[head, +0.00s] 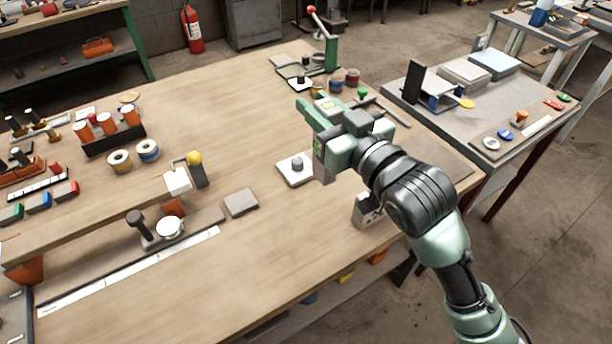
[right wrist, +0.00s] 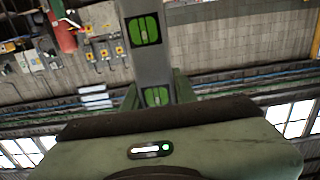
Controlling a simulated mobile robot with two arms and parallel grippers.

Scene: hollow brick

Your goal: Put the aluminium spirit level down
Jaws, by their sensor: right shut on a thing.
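My right gripper (head: 325,124) is above the right part of the wooden workbench (head: 262,262). It is shut on the aluminium spirit level (head: 323,166), a grey bar with green vials. In the right wrist view the level (right wrist: 158,62) passes between the fingers and runs out of the top of the picture, with two green vials showing. In the head view the gripper hides much of it. I cannot tell whether its lower end touches the bench. My left gripper is not in view.
A white plate with a grey knob (head: 296,166) stands just left of the level. A grey block (head: 368,212) sits by the bench edge, partly behind my arm. Coloured tins (head: 336,80) and a green lever press (head: 330,50) stand behind. The front middle of the bench is clear.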

